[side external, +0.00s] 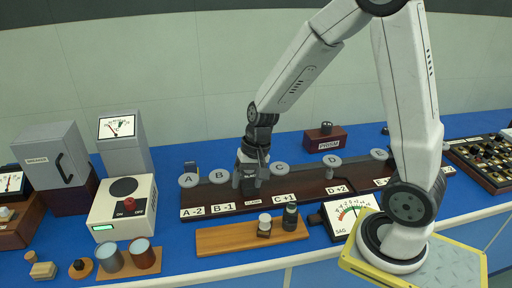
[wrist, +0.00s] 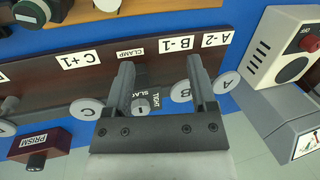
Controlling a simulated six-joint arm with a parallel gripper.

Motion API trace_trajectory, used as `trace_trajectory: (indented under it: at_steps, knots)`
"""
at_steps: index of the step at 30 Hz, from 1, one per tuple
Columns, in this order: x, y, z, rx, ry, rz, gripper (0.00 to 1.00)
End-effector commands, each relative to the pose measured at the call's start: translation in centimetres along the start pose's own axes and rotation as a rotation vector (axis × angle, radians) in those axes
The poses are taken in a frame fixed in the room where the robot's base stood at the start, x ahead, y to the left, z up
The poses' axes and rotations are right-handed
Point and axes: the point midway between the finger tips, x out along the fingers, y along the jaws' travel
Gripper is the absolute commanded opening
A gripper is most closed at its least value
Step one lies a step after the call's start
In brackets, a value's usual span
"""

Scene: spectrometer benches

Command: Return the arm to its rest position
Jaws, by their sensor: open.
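My gripper (side external: 250,188) points down over the dark brown rail bench (side external: 222,206), between the B disc (side external: 219,176) and the C disc (side external: 280,169). In the wrist view, its two fingers (wrist: 160,78) are apart with nothing gripped. A small grey clamp knob (wrist: 140,105) beside a "SLACK" label shows between the fingers. I cannot tell how far the fingertips are above the bench. My arm is bent, reaching left from its base at the right.
A gauge (side external: 348,216), a wooden tray with small cylinders (side external: 225,240) and a white device with a red knob (side external: 122,210) stand nearby. A prism block (side external: 324,140) is behind. The A disc (side external: 188,180) stands left; D (side external: 332,161) and E discs stand right.

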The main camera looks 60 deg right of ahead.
Motion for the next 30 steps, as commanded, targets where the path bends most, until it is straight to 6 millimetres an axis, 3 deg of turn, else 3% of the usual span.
trace_trajectory:
  at_steps: [6, 12, 30]
  knots:
    - [-1.5, 1.7, 3.7, -0.403, 0.114, 0.103, 0.73]
    - [-2.0, 2.5, 5.5, -0.639, 0.175, 0.151, 0.73]
    - [-2.2, 2.8, 5.9, -0.704, 0.19, 0.163, 0.73]
